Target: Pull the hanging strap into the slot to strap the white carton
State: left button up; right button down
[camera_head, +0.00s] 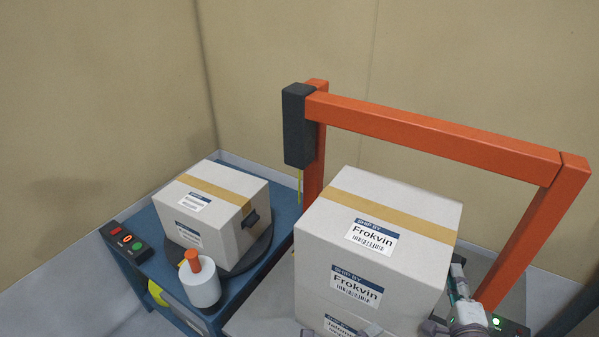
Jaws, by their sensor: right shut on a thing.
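The large white carton (374,252) with a tan tape band stands upright under the orange arch. The thin yellow-green strap (300,186) hangs from the dark head on the arch's left post and drops out of sight behind the carton. My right gripper (459,278) is low beside the carton's right face. It is shut on the strap, though the held part is hardly visible. Grey tips at the bottom edge before the carton, perhaps my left gripper (340,333), are cut off by the frame. The slot cannot be made out.
An orange arch (430,130) spans the carton, with a dark head (298,125). A smaller carton (215,210) sits on a round plate on the blue bench, beside a white cylinder with an orange top (199,280) and a button box (128,241). A green light (497,321) glows at lower right.

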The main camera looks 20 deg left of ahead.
pick_arm(q)
jog(key=w+a+r+m+t+h, duration=0.2)
jog(key=r+t, duration=0.1)
jog(key=r, duration=1.1)
jog(key=w+a+r+m+t+h, duration=0.2)
jog(key=w+r+t+h, duration=0.1)
jog(key=r, duration=1)
jog(key=w+a+n+t+y, duration=0.2)
jog(key=w+a+n+y, duration=0.45)
jog(key=w+n, duration=0.2)
jog(key=n+g+y, duration=0.5)
jog(key=n+g, duration=0.3)
jog(key=n, duration=1)
send_near(300, 172)
jog(key=x, duration=1)
jog(key=shift+a, duration=0.1)
